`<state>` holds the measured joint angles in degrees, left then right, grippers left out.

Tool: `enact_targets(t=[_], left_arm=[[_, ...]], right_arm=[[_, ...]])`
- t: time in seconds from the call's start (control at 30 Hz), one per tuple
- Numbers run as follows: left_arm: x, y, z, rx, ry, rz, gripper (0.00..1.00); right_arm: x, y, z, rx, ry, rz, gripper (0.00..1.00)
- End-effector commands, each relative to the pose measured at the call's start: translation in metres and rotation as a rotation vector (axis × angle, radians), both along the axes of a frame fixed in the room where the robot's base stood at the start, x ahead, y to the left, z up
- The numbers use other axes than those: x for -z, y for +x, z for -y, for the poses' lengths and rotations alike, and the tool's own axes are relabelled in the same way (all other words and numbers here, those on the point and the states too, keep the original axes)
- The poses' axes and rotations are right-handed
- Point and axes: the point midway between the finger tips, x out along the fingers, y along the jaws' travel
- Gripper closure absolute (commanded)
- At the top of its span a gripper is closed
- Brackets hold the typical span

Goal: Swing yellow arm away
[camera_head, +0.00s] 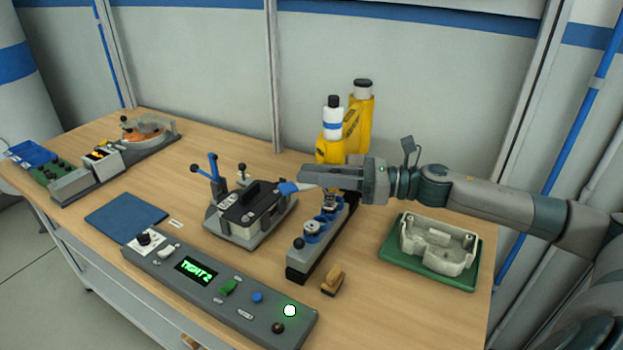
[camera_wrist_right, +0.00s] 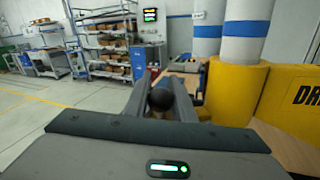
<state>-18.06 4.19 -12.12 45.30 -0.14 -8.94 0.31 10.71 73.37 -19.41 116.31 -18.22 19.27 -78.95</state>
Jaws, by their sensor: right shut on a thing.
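A yellow driver unit (camera_head: 329,151) with a white, blue-banded top and black cap stands behind my right gripper. A taller yellow post (camera_head: 357,127) with dark lettering stands just behind it. My right gripper (camera_head: 304,181) reaches in from the right, in front of the yellow unit's lower part. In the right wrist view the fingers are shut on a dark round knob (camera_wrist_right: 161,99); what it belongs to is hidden. A large yellow body (camera_wrist_right: 285,92) with dark letters shows at the right there. My left gripper is out of view.
A black-topped clamp fixture (camera_head: 250,207) stands left of a dark rail with blue parts (camera_head: 298,271). A control panel (camera_head: 222,287) reading "TIGHT 2" lies in front. A grey casting (camera_head: 437,245) sits on a green tray (camera_head: 455,278). A blue mat (camera_head: 126,215) lies left.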

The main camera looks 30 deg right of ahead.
Motion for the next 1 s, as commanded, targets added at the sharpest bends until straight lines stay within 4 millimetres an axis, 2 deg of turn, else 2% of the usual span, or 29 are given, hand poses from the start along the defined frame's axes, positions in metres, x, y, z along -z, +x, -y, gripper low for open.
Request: enact_targets(t=[0.37, 0.4, 0.47, 0.5, 1.0], left_arm=[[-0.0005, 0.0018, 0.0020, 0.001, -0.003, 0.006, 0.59], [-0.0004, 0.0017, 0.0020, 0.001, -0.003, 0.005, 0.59], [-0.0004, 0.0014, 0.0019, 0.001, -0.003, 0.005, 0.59], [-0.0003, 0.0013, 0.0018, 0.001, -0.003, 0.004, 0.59], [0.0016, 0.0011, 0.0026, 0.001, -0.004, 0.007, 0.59]], right_arm=[[0.0007, -0.0009, 0.0009, -0.004, -0.003, -0.002, 1.00], [0.0007, -0.0009, 0.0009, -0.004, -0.003, -0.002, 0.75], [0.0008, -0.0009, 0.0010, -0.003, -0.003, -0.002, 0.60], [0.0007, -0.0008, 0.0009, -0.003, -0.003, -0.002, 0.59], [0.0015, -0.0027, 0.0035, -0.001, -0.001, -0.001, 0.59]])
